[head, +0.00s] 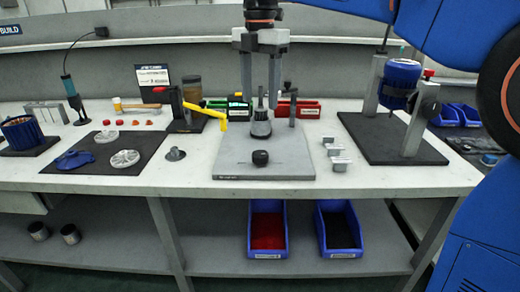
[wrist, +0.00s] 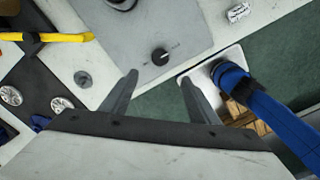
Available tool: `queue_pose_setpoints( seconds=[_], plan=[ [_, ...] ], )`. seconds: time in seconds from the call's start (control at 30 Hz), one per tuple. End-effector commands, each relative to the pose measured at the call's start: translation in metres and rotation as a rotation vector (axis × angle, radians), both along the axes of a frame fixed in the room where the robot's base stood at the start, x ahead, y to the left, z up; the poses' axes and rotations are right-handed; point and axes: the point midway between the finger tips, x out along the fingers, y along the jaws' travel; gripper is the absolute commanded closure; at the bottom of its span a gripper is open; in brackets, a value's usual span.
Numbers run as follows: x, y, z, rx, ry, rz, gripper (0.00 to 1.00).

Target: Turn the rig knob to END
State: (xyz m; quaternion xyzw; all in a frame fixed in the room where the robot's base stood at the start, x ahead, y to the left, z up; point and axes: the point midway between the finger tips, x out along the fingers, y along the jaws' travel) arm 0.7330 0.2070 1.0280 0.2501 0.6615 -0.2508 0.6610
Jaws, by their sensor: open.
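The rig knob (head: 260,158) is a small round black knob on the front of the grey rig plate (head: 230,165). In the wrist view the knob (wrist: 160,56) carries a white line slanting toward the upper right. Small marks are printed on the plate beside it, too small to read. My gripper (head: 260,103) is open and empty, pointing down above the rig. In the wrist view my gripper (wrist: 158,80) has its two fingers spread wide, with the knob beyond the tips and between them. The fingers are apart from the knob.
An upright post (head: 261,126) stands on the plate behind the knob. A yellow handle (head: 208,112) reaches toward the plate's left side. A dark cone piece (head: 175,154) lies left, metal blocks (head: 337,155) right. The bench in front of the plate is clear.

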Motion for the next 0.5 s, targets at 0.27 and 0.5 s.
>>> queue_pose_setpoints(
  seconds=[0.27,0.5],
  plan=[
    [-0.001,-0.001,-0.047,-0.001,0.001,-0.002,0.45],
    [-0.001,-0.001,-0.090,-0.001,0.001,-0.003,0.45]
  ],
)
